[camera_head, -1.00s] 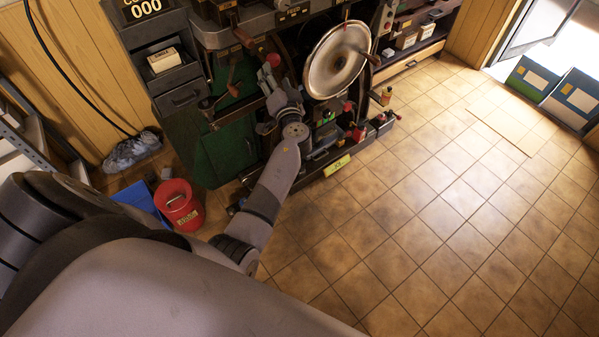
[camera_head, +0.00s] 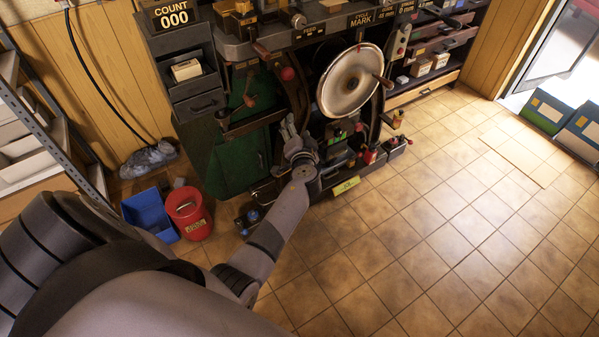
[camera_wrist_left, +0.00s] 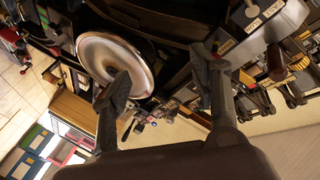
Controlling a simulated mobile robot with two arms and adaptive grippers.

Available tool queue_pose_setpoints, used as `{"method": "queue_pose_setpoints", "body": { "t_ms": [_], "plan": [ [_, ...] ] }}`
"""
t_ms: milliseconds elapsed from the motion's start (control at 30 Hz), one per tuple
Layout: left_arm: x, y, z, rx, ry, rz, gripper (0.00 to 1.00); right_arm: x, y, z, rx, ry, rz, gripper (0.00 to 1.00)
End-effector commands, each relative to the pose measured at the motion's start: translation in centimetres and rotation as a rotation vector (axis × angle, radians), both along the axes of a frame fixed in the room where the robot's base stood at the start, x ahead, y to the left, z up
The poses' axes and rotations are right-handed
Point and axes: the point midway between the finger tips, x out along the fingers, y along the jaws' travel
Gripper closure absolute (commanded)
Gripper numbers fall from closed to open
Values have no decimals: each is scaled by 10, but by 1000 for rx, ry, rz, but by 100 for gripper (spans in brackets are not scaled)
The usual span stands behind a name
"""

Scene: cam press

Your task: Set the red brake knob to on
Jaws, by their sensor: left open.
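Several red knobs show on the machine in the head view. I cannot read which one is the brake. My left gripper (camera_head: 288,124) is in front of the machine, below the round red knob and apart from it in the picture. In the left wrist view its fingers (camera_wrist_left: 163,70) are spread and empty, with the wheel behind the left finger. My right gripper is not in view.
A red bucket (camera_head: 188,214) and a blue bin (camera_head: 149,212) stand on the floor at left. A green cabinet (camera_head: 225,160) is left of the gripper. The tiled floor (camera_head: 440,230) at right is clear. Blue and green boxes (camera_head: 548,110) stand by the doorway.

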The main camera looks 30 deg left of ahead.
Motion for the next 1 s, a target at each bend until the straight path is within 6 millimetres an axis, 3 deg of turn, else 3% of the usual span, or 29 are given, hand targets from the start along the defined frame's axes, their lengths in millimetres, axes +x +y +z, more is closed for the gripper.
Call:
{"method": "queue_pose_setpoints", "body": {
  "t_ms": [500, 1000],
  "plan": [
    [-29, -29, -97, -107, 172, -83, 45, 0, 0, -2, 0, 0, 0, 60],
    [-71, -57, -179, -210, 319, -147, 45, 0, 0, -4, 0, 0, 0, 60]
  ]
}}
